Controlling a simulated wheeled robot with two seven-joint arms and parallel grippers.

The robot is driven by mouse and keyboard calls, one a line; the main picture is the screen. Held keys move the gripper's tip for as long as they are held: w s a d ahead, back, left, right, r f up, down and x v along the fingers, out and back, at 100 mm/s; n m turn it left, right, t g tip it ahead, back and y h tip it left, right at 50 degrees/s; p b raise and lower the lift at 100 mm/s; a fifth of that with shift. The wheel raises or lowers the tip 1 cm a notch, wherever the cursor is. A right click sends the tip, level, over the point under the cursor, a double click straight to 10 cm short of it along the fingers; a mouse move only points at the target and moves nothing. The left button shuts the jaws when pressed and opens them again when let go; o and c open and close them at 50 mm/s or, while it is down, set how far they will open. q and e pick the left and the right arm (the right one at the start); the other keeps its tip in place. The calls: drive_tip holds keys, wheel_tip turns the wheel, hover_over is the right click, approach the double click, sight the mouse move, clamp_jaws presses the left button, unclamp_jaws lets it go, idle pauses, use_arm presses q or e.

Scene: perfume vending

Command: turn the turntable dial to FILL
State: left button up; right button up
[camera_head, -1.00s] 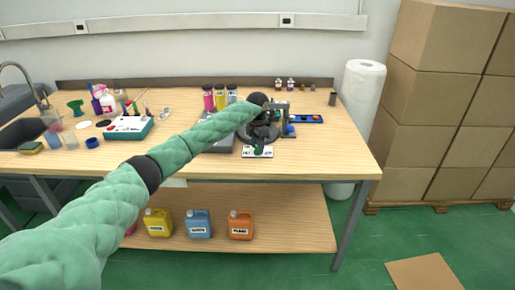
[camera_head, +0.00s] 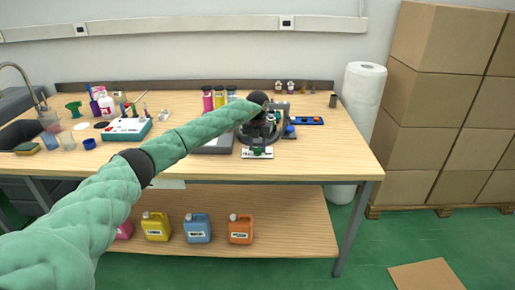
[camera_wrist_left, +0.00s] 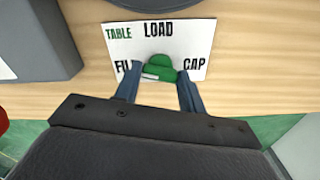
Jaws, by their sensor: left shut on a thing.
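The green turntable dial (camera_wrist_left: 160,66) sits on a white card (camera_wrist_left: 118,48) lettered TABLE, LOAD at the top, CAP at the right and FILL, partly covered, at the left. My left gripper (camera_wrist_left: 160,80) is shut on the dial, one finger on each side. A pale mark shows at the dial's lower left, partly by the finger; I cannot tell for certain which label the dial points to. In the head view the card (camera_head: 268,156) lies near the table's front edge, with the green dial (camera_head: 257,153) on it, below my dark left wrist. My right gripper is not in view.
A grey box (camera_head: 217,145) stands left of the card. Capped bottles (camera_head: 207,98) and a blue tray (camera_head: 307,121) are behind. A paper roll (camera_head: 363,100) stands at the right. The table's front strip is clear.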

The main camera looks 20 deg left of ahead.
use_arm(q)
drive_tip(key=shift+w+r+n, duration=0.1)
drive_tip(key=shift+r+n, duration=0.05)
drive_tip(key=shift+n, duration=1.15)
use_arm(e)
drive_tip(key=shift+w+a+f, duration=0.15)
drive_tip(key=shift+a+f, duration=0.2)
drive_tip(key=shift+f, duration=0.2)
use_arm(q)
drive_tip(key=shift+n+b, duration=0.3)
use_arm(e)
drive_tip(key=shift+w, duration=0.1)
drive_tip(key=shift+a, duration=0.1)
use_arm(q)
drive_tip(key=o, duration=1)
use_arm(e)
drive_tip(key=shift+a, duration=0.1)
